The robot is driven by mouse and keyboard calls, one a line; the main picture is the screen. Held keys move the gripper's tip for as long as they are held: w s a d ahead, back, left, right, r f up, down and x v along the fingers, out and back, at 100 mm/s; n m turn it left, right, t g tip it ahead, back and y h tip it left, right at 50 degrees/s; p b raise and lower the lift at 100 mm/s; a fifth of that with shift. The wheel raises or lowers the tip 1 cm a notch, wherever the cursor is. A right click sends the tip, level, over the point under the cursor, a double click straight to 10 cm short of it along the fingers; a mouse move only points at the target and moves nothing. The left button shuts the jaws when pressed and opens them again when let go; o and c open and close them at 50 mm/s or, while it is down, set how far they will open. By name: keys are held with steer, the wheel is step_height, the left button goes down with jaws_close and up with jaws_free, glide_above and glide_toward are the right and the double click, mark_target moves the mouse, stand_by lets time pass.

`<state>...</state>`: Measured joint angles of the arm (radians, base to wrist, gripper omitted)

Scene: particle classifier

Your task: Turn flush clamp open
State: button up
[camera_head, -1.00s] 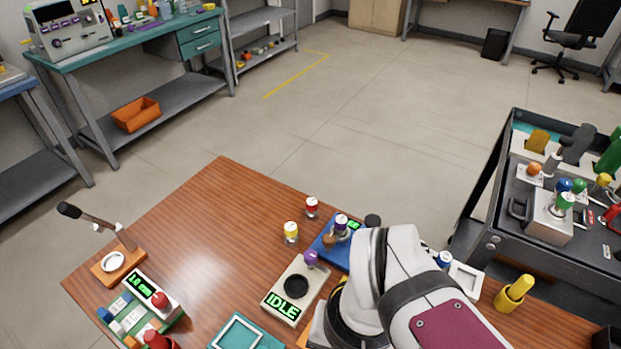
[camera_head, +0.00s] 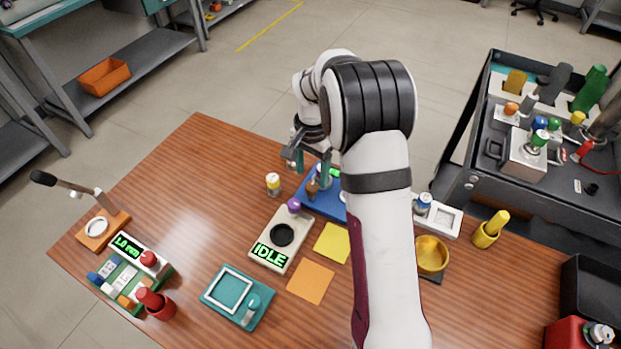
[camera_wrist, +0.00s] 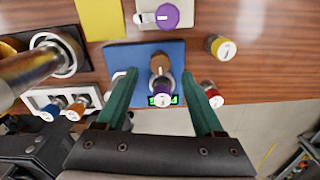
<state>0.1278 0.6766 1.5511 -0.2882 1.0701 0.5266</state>
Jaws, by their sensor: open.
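A blue station (camera_head: 335,207) stands towards the table's far edge and shows as a blue base in the wrist view (camera_wrist: 117,57). It carries a brown knob (camera_wrist: 160,62), a purple-marked vial (camera_wrist: 162,98) and a small green display. I cannot tell for certain which part is the flush clamp. My gripper (camera_head: 310,174) is open above this station. In the wrist view its two teal fingers (camera_wrist: 160,78) are spread on either side of the knob and vial, with nothing between them gripped. My arm hides part of the station in the head view.
A yellow-marked vial (camera_head: 273,184) stands left of the station. A red-marked vial (camera_wrist: 213,97) is close beside one finger. The beige IDLE device (camera_head: 272,250) with its purple knob (camera_head: 294,205) is nearby. A white rack (camera_wrist: 68,101) holds vials.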

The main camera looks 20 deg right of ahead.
mark_target(311, 185)
step_height(311, 185, down, 4)
steer(key=shift+f, duration=0.25)
steer(key=shift+c, duration=0.2)
jaws_close()
